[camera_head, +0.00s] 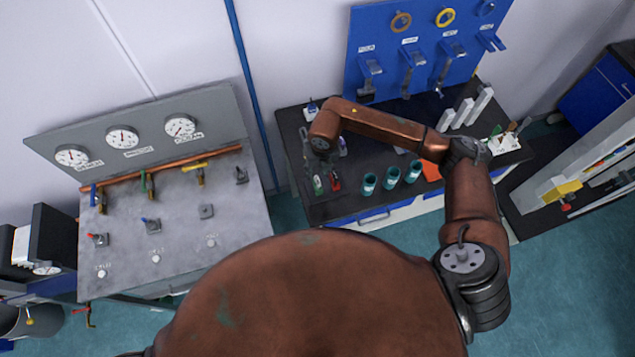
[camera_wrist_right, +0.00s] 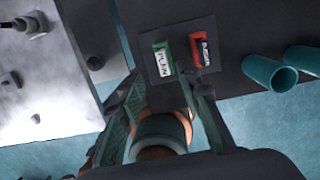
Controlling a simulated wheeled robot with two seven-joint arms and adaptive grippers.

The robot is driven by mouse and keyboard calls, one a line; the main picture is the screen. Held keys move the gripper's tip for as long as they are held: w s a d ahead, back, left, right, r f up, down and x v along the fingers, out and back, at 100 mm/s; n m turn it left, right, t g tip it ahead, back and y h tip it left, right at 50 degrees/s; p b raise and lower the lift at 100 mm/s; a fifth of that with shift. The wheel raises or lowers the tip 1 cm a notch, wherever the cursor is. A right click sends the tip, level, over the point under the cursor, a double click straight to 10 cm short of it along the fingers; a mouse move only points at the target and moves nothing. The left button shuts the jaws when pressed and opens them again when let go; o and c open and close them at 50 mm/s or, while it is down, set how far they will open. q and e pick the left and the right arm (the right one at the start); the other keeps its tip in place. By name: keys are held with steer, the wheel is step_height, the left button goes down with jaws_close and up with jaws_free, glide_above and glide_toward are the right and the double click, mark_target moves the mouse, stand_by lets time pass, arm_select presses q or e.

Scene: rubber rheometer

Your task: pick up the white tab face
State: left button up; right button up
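In the head view the green-and-white tab (camera_head: 318,185) and red tab (camera_head: 335,184) are at the worktop's left end. My right gripper (camera_wrist_right: 163,88) is open, its fingertips just short of the plate. In the head view my right gripper (camera_head: 308,172) hangs beside the tabs, partly hidden by my arm. My left gripper is out of view.
Several teal cups (camera_head: 391,178) stand right of the tabs near the front edge of the dark worktop (camera_head: 352,206). White upright blocks (camera_head: 463,112) stand further right. A grey gauge panel (camera_head: 205,238) is at left. A blue tool board (camera_head: 385,48) rises behind.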

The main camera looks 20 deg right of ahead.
mark_target(317, 180)
steer(key=shift+w+d+f+p, duration=0.15)
steer(key=shift+d+f, duration=0.1)
steer(key=shift+f, duration=0.35)
steer(key=shift+w+d+f+p, duration=0.1)
steer(key=shift+d+f+p, duration=0.1)
steer(key=shift+f, duration=0.35)
steer(key=f+p, duration=0.1)
steer(key=f, duration=0.3)
steer(key=shift+a+p, duration=0.35)
steer(key=shift+a, duration=0.05)
steer(key=shift+w+f, duration=0.1)
steer(key=shift+f, duration=0.6)
steer(key=shift+c, duration=0.5)
jaws_close()
